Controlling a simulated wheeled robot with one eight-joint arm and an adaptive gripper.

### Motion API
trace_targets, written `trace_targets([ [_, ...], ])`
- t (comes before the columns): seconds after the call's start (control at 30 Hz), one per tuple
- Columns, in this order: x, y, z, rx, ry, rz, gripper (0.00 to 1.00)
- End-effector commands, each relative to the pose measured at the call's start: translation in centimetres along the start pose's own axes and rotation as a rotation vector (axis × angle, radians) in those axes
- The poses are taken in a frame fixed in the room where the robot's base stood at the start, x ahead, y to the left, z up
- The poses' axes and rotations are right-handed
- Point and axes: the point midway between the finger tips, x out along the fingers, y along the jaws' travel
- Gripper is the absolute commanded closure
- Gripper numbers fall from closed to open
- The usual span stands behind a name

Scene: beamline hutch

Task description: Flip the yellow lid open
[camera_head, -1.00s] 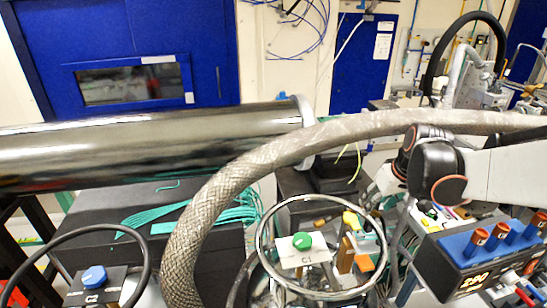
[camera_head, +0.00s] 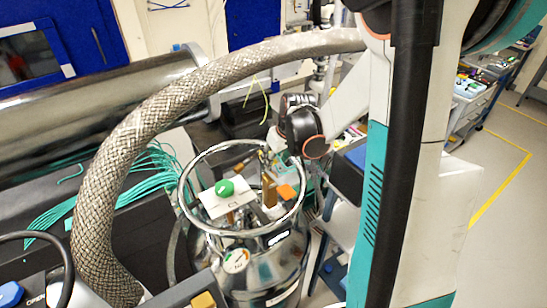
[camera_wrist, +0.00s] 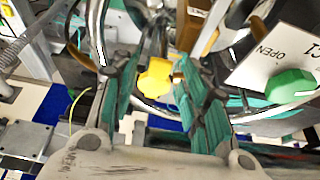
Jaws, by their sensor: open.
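A yellow lid-like piece (camera_wrist: 155,79) shows in the wrist view, with more yellow beside the right finger. My gripper (camera_wrist: 158,72) is open, its two teal fingers on either side of the yellow piece. I cannot tell whether a finger touches it. In the head view my wrist is over the rim of the round metal vessel (camera_head: 188,192), at its far right.
The plate (camera_wrist: 262,50) is close right of my gripper in the wrist view. A thick braided hose (camera_head: 110,190) arches behind and left of the vessel.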

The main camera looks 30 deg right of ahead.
Motion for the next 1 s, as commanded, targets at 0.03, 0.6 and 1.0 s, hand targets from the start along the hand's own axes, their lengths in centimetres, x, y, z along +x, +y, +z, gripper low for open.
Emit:
trace_targets([
  [0.03, 0.36, 0.0, -0.01, 0.0, 0.0, 0.0, 0.58],
  [0.6, 0.9, 0.0, 0.01, 0.0, 0.0, 0.0, 0.92],
  [1.0, 0.7, -0.02, -0.24, -0.001, -0.028, -0.001, 1.0],
])
